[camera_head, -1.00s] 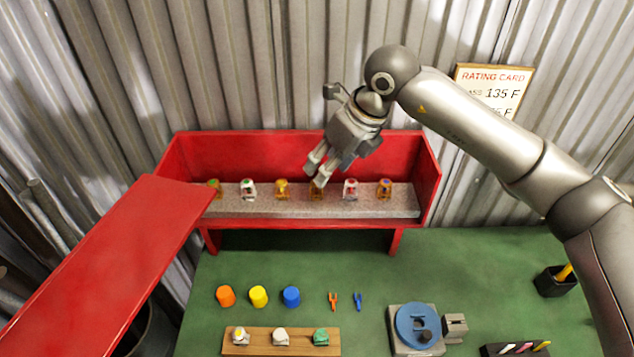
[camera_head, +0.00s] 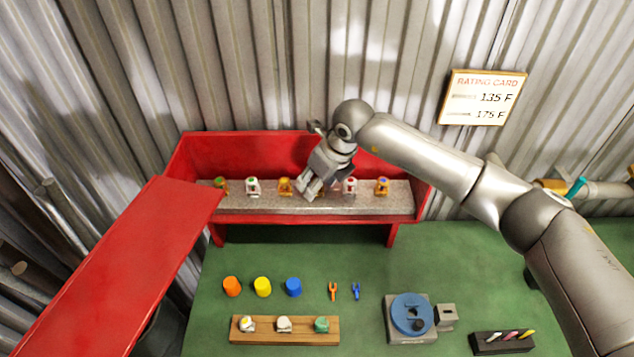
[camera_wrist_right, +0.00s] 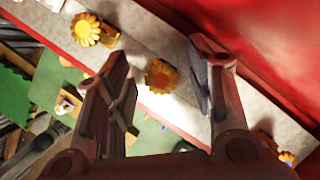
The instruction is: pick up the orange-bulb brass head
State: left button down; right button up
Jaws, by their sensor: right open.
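Several small sprinkler heads stand in a row on the grey shelf (camera_head: 240,205) of the red cabinet. My right gripper (camera_head: 309,190) is open and points down into the row, hiding the fourth place from the left. In the right wrist view, a brass head (camera_wrist_right: 161,76) with a toothed rim lies between the open fingers of the right gripper (camera_wrist_right: 160,58), apparently untouched. Another brass head (camera_head: 285,186) stands just left of the gripper, and a white head with a red bulb (camera_head: 350,186) stands just right. My left gripper is out of view.
The cabinet's red back and side walls (camera_head: 424,180) enclose the shelf closely. A red panel (camera_head: 120,270) juts out at the left. Caps (camera_head: 262,287), a wooden rack (camera_head: 284,331) and a blue round device (camera_head: 411,314) sit on the green bench (camera_head: 350,250).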

jog(key=shift+w+f, duration=0.1)
jog(key=shift+f, duration=0.15)
grip_shut()
dwell(0.5)
